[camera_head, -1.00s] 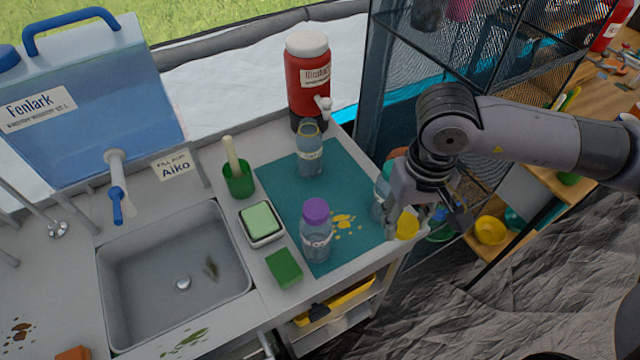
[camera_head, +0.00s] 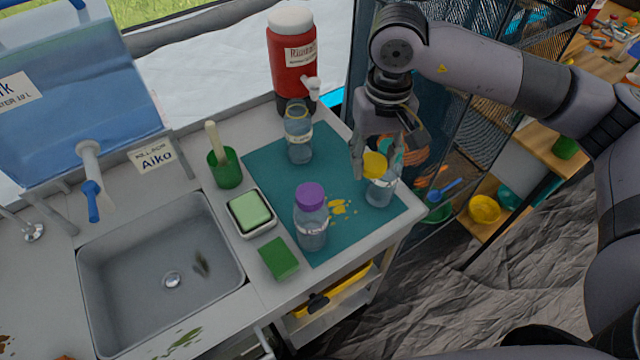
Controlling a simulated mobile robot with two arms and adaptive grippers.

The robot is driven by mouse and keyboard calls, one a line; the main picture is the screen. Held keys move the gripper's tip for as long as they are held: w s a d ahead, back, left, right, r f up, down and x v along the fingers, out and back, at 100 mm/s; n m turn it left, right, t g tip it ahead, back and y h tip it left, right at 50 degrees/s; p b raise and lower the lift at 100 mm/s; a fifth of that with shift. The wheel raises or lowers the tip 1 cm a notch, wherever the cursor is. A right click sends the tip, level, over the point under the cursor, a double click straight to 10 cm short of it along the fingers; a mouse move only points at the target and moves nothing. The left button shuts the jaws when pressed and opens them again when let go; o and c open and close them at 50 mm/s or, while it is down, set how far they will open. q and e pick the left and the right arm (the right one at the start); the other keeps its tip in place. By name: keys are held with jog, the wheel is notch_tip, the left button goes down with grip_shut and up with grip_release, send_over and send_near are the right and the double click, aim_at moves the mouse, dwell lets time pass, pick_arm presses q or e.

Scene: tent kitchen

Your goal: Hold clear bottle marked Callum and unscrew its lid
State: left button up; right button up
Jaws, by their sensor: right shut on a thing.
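My right gripper (camera_head: 378,158) is at the right of the teal mat (camera_head: 262,182), fingers pointing down, shut on a yellow lid (camera_head: 375,165). A clear bottle (camera_head: 380,191) stands upright behind and below the lid; its top is hidden, and I cannot tell whether lid and bottle touch. A teal patch shows beside the fingers. A clear bottle with a purple lid (camera_head: 311,222) stands at the mat's front. A lidless-looking clear bottle (camera_head: 299,140) stands at the back. Both have label bands too small to read, so I cannot tell which is Callum's. My left gripper is not in view.
A sink (camera_head: 135,245) is at the left. A green cup with a brush (camera_head: 225,170), a soap dish (camera_head: 251,212) and a green sponge (camera_head: 279,258) line the mat's left side. A red dispenser (camera_head: 292,70) stands behind. The mat's middle has yellow spots and is mostly clear.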

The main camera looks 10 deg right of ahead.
jog(key=w+a+r+b, duration=0.2)
jog(key=w+a+b, duration=0.4)
jog(key=w+b, duration=0.25)
jog(key=p, duration=0.1)
send_over(327, 189)
notch_tip(327, 189, down, 14)
jog(key=shift+s+f, duration=0.1)
jog(key=shift+f, duration=0.1)
notch_tip(327, 189, down, 5)
jog(key=shift+r+p, duration=0.1)
jog(key=shift+p, duration=0.4)
jog(key=shift+f, duration=0.35)
